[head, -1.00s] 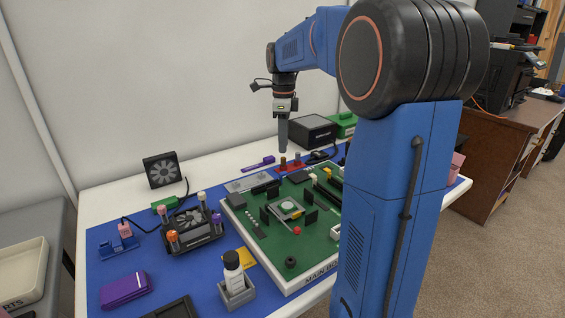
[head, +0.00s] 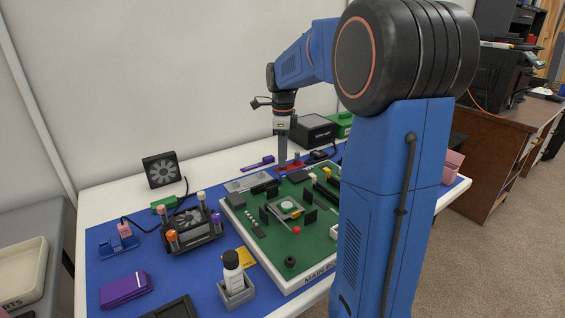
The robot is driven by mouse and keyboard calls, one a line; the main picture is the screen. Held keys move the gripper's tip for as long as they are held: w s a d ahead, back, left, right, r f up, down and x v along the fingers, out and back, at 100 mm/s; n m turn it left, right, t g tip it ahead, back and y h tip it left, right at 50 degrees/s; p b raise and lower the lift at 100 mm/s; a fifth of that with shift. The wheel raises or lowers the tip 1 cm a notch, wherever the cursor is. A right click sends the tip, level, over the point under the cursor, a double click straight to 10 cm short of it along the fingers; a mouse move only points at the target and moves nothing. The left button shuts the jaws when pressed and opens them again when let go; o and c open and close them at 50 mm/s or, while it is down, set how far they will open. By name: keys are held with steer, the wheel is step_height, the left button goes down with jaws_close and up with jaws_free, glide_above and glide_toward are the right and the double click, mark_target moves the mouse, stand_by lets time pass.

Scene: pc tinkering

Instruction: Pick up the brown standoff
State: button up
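My gripper (head: 282,157) points straight down at the back of the blue mat, with its tip low over the red holder (head: 291,168). The brown standoff stood at the left end of this holder in the earlier view. It is now hidden behind or between my fingers, and I cannot tell whether they touch it. Another small upright standoff (head: 297,156) shows just right of the fingers. The fingers look like one narrow grey shape, so their opening does not show.
The green main board (head: 268,252) lies in front of the holder. A purple tool (head: 258,163) lies to its left. A black box (head: 313,131) and a green box (head: 341,124) stand behind right. My arm hides the table's right part.

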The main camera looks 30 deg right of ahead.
jaws_close()
steer(key=shift+r, duration=0.2)
steer(key=shift+r, duration=3.8)
steer(key=shift+f, duration=3.3)
